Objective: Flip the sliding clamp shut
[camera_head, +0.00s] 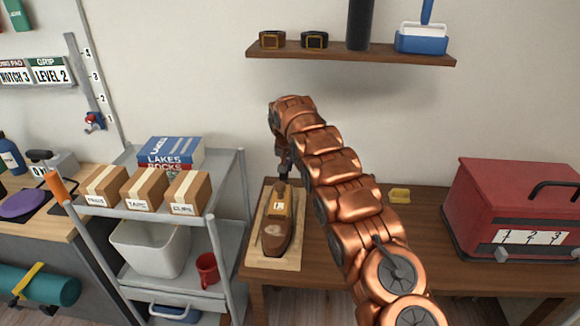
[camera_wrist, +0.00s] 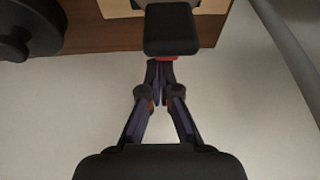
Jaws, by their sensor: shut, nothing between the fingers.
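A small blue and red clamp-like piece (camera_head: 95,122) sits low on a grey upright rail (camera_head: 88,80) marked with numbers, at the left wall; whether its lever is open is too small to tell. My gripper (camera_head: 285,172) is far to its right, pointing down above the back of the wooden board on the table. In the wrist view my gripper (camera_wrist: 160,72) is shut with nothing held. A black block (camera_wrist: 170,30) with a red edge lies just beyond the fingertips there; I cannot tell what it is or whether they touch.
The tan board (camera_head: 290,262) carries a brown shaped object (camera_head: 276,235). A grey cart (camera_head: 235,180) with several boxes stands left of the table. A red toolbox (camera_head: 520,205) is at the right. A wall shelf (camera_head: 350,54) hangs above. Bare tabletop (camera_head: 425,220) lies before the toolbox.

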